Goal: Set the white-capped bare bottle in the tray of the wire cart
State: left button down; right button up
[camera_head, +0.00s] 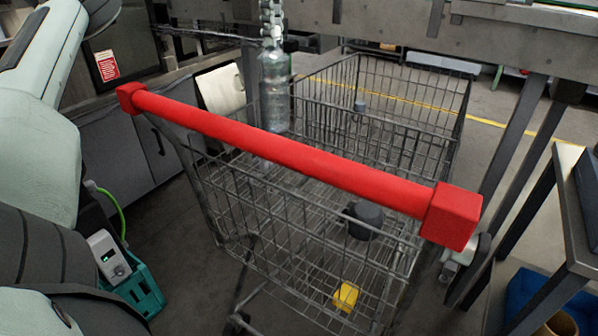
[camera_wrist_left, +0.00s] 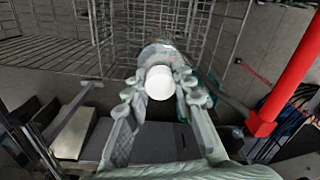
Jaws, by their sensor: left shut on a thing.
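My left gripper (camera_head: 272,40) comes down at the top centre of the head view and is shut on the upper end of a clear bare bottle (camera_head: 274,92). The bottle hangs upright and shows no label. In the left wrist view its white cap (camera_wrist_left: 159,83) sits between the two fingers, with the clear body beyond. The wire cart (camera_head: 330,190) has a grey mesh basket and a red handle (camera_head: 290,155) across its near side. The bottle appears behind the handle, at the cart's left side; its height above the basket floor is unclear. My right gripper is out of view.
In the cart are a dark cylinder (camera_head: 366,220), a yellow block (camera_head: 345,297) and a small blue-grey item (camera_head: 360,106). A metal bench (camera_head: 500,35) runs behind the cart. A dark-framed table (camera_head: 570,210) stands at right. Much of the basket floor looks bare.

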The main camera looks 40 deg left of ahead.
aim_at(275, 80)
pick_arm(q)
jog(key=m, duration=0.6)
jog(key=shift+f+m, duration=0.25)
jog(key=shift+m, duration=0.15)
jog(key=shift+f, duration=4.75)
jog(key=c, duration=1.3)
grip_release()
jog(key=shift+f, duration=0.1)
notch_tip(275, 80, up, 12)
jog(key=shift+r, duration=0.15)
